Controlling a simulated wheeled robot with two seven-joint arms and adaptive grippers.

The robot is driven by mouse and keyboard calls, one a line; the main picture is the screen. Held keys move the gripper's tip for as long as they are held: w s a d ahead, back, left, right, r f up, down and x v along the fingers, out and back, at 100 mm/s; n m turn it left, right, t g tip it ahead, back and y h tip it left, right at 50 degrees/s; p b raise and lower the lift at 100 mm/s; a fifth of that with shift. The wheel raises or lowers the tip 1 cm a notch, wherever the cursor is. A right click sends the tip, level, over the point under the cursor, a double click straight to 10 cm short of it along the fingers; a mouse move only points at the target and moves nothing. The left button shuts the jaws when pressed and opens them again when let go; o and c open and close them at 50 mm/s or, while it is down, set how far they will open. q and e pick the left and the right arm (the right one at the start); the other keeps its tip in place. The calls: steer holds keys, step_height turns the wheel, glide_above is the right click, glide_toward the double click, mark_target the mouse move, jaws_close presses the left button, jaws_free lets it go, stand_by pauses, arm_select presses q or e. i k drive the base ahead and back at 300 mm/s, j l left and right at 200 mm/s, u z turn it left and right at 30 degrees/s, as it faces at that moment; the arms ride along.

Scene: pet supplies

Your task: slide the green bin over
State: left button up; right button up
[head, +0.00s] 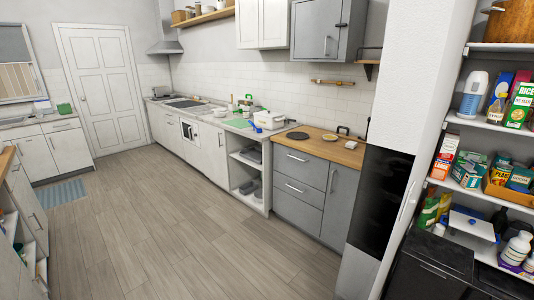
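No thing is clearly a green bin in the head view. A small green object (64,108) stands on the far left counter, too small to tell whether it is a bin. A flat green item (237,123) lies on the long back counter, beside a white pot (268,120). Neither of my grippers shows in this view.
The wooden floor (150,220) is clear through the middle. Grey drawers (300,185) stand under a wooden worktop. Shelves with packets and bottles (518,248) fill the right side, with a black bin (435,262) below. A blue mat (60,193) lies at far left.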

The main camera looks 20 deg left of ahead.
mark_target(65, 109)
steer(key=i+j+u, duration=0.25)
steer(key=u, duration=0.2)
steer(key=i+j+u, duration=0.25)
steer(key=u, duration=0.2)
steer(key=i+j+u, duration=0.15)
steer(key=i+u, duration=0.25)
steer(key=i+j+u, duration=0.1)
steer(key=i+u, duration=0.6)
steer(key=i, duration=3.2)
steer(key=i+l+u, duration=0.1)
steer(key=i, duration=1.25)
